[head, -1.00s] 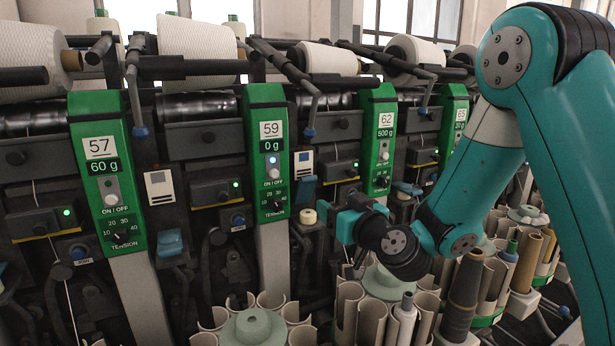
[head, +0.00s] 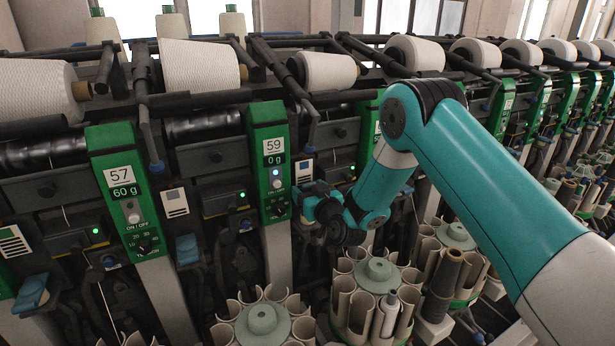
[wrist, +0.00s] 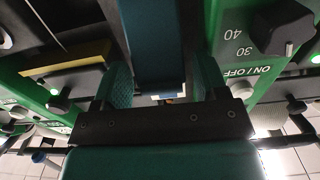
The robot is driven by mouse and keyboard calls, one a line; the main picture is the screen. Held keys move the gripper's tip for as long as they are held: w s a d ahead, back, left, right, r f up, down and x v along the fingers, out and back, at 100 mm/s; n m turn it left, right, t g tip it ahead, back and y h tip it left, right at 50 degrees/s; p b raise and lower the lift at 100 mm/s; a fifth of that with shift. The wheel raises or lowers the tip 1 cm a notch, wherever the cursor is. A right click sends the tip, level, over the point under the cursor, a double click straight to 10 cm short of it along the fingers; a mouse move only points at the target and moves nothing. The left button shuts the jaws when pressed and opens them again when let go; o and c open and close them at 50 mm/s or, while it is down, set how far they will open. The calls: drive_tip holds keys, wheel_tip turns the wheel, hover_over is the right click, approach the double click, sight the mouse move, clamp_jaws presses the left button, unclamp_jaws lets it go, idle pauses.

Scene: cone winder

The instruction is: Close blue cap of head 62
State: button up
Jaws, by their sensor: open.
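The green panel of head 62 (head: 366,112) stands right of the panel marked 59 (head: 272,165) in the head view; my arm covers its number and most of its front. My gripper (head: 312,207) is between these two panels, its fingertips hard to make out there. In the wrist view my gripper (wrist: 163,78) is open, with one teal finger on each side of a dark blue cap (wrist: 152,40). The cap runs up out of the top of the picture. I cannot tell whether the fingers touch it, and no head number shows there.
In the wrist view a green panel with a tension knob (wrist: 283,28) is close on the right, and a yellow-edged box (wrist: 65,62) is on the left. Below the heads stand round holders with pale tubes (head: 377,272). Another blue cap (head: 187,250) is beside panel 57 (head: 122,190).

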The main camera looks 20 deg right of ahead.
drive_tip(key=shift+w, duration=0.5)
drive_tip(key=c, duration=0.9)
drive_tip(key=shift+f, duration=0.1)
drive_tip(key=shift+c, duration=0.2)
drive_tip(key=shift+f+b, duration=0.1)
drive_tip(key=shift+b, duration=0.3)
